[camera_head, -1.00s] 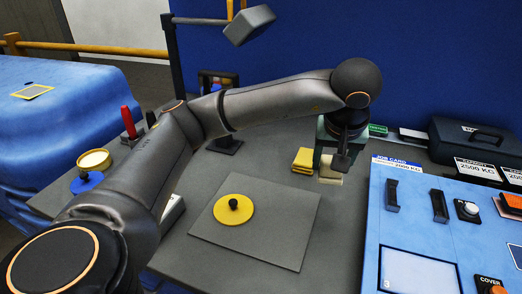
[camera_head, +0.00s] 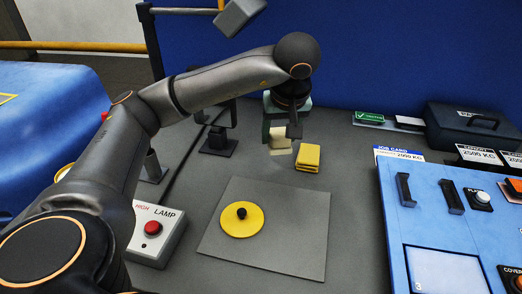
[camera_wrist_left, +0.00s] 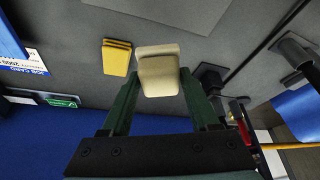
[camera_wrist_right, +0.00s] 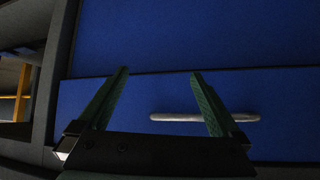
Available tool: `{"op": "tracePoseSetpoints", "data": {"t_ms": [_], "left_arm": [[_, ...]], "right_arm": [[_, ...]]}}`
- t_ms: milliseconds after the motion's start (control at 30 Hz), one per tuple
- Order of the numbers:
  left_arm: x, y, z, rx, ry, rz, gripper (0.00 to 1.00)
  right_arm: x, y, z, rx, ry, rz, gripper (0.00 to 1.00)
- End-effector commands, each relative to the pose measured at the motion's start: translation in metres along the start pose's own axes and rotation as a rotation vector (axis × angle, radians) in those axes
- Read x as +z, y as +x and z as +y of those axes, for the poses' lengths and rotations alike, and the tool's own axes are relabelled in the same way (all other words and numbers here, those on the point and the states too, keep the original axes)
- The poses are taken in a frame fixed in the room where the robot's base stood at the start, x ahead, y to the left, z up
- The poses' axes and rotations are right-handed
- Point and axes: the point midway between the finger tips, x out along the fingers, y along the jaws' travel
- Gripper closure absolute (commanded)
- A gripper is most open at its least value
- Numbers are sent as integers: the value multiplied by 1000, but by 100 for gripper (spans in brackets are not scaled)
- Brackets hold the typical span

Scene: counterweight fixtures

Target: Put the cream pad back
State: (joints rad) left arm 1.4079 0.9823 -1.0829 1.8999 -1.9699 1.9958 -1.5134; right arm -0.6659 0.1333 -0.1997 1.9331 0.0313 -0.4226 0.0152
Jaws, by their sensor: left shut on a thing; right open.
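The cream pad (camera_head: 280,140) is between the fingers of my left gripper (camera_head: 282,128), which is shut on it. It seems to hang a little above the grey table, just left of the yellow pads (camera_head: 308,155). In the left wrist view the cream pad (camera_wrist_left: 158,72) sits between the green fingers, with the folded or stacked yellow pads (camera_wrist_left: 117,57) apart to its left. My right gripper (camera_wrist_right: 160,74) shows only in its own wrist view, open and empty before a blue panel with a pale bar handle (camera_wrist_right: 204,117).
A grey plate (camera_head: 293,240) with a yellow knobbed disc (camera_head: 242,219) lies in front. A lamp box (camera_head: 153,233) with a red button stands left. A blue job-card panel (camera_head: 433,225) fills the right. A dark case (camera_head: 475,127) stands behind. A dark stand (camera_head: 217,143) is left of the gripper.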

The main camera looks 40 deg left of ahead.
Motion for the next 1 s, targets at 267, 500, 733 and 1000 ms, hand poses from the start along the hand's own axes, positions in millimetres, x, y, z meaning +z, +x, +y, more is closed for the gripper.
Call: {"op": "tracePoseSetpoints", "data": {"t_ms": [267,500,733,1000], "left_arm": [[-42,45,-7,-7,-10,-2,83],[-74,98,-11,-7,-3,-2,83],[-84,130,-11,-1,-2,-1,83],[-81,160,-13,-4,1,-2,83]], "right_arm": [[-2,-3,1,3,0,0,0],[3,-4,4,9,2,-8,0],[4,-5,4,9,2,-11,0],[2,-6,3,9,2,-8,0]]}}
